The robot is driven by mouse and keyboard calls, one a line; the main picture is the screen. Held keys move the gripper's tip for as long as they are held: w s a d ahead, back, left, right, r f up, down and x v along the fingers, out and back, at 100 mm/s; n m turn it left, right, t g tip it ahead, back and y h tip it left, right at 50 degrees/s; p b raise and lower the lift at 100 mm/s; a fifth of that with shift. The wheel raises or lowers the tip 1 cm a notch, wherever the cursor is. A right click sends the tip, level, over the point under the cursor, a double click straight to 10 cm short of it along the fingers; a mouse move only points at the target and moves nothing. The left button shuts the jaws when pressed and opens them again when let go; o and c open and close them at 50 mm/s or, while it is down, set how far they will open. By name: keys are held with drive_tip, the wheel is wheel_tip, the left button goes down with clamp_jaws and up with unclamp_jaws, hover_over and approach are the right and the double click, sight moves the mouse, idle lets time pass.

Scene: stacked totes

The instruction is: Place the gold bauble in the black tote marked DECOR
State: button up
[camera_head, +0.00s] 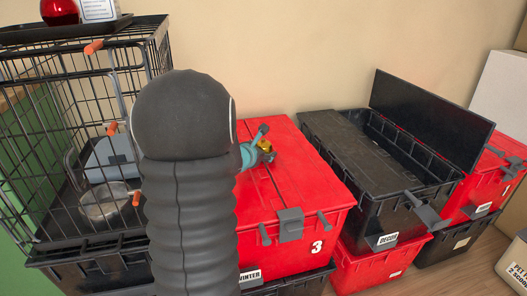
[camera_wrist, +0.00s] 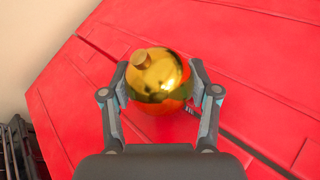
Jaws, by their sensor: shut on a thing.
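The gold bauble (camera_wrist: 157,78) is a shiny ball with a small cap, held between both fingers of my gripper (camera_wrist: 160,92). In the head view a small part of the bauble (camera_head: 265,146) shows at my gripper (camera_head: 258,150), over the red lid of the tote marked 3. I cannot tell whether the bauble touches that lid. The black tote marked DECOR (camera_head: 402,222) stands to the right of the red tote, on a red tote. One lid flap (camera_head: 350,150) lies over its left part; the other flap (camera_head: 430,118) stands raised on the right, leaving a gap between them.
The closed red tote marked 3 (camera_head: 322,215) sits on a black tote marked WINTER. A wire cage (camera_head: 85,130) with a black tray on top stands left. More red and black totes (camera_head: 480,200) and boxes stand right. My arm hides part of the middle.

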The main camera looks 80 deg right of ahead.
drive_tip(key=shift+f, duration=0.2)
drive_tip(key=o, duration=1)
drive_tip(key=shift+r, duration=0.1)
